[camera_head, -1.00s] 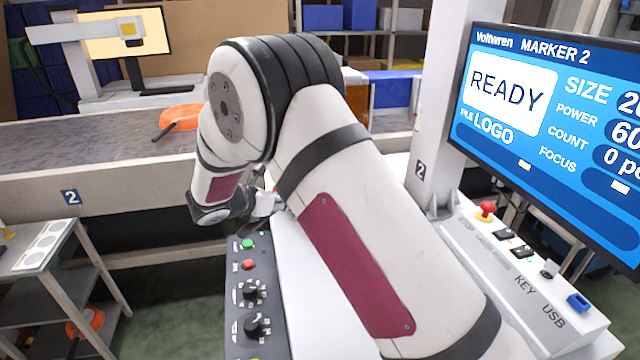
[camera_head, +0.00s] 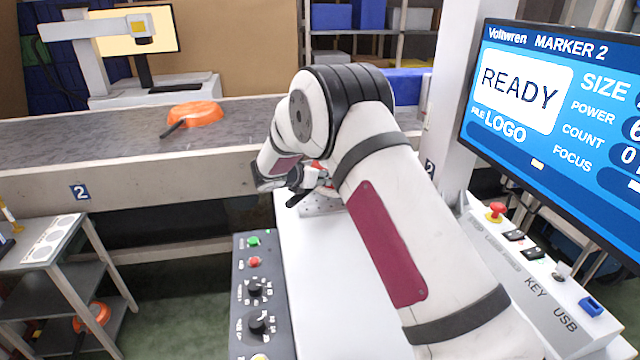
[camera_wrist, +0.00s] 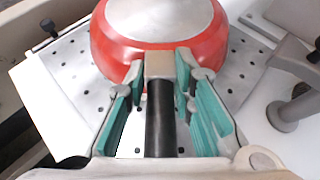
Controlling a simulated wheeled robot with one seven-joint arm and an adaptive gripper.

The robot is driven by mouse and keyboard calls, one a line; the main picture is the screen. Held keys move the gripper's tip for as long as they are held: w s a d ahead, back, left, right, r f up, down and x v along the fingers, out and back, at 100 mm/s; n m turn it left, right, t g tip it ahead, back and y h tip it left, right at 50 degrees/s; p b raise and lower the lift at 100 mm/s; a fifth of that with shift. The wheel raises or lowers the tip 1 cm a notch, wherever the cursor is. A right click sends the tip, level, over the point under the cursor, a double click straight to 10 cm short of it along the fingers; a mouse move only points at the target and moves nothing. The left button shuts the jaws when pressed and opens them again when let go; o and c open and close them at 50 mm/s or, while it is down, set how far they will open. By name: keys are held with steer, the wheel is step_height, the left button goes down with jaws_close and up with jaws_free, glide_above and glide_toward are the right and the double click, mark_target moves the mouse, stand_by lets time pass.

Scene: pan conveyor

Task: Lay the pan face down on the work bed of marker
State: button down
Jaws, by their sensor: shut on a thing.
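The red pan (camera_wrist: 165,40) shows in the wrist view with its silver base (camera_wrist: 165,15) up, so it is face down. It is over the perforated work bed (camera_wrist: 75,80) of the marker; whether it touches the bed I cannot tell. My gripper (camera_wrist: 165,75) is shut on the black handle (camera_wrist: 160,125), with a green-lined finger on each side. In the head view my gripper (camera_head: 308,180) is over the far end of the bed (camera_head: 322,206), and my arm hides most of the pan.
Marker 2's screen (camera_head: 555,105) reads READY. A button panel (camera_head: 262,300) lies left of the bed. Another pan (camera_head: 195,113) lies on the conveyor (camera_head: 80,150) behind. A shelf stand (camera_head: 60,270) with a pan low down is at the left. A white post (camera_head: 455,120) stands at the right.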

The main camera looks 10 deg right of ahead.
steer(key=shift+a+f, duration=0.1)
steer(key=shift+f, duration=0.85)
steer(key=shift+f+b, duration=0.35)
steer(key=shift+f, duration=0.05)
steer(key=shift+f, duration=0.2)
steer(key=c, duration=1.4)
jaws_free()
steer(key=shift+o, duration=0.2)
steer(key=shift+r+p, duration=0.35)
steer(key=shift+r, duration=0.2)
steer(key=p+v, duration=0.1)
steer(key=v, duration=1.1)
steer(key=shift+s, duration=0.1)
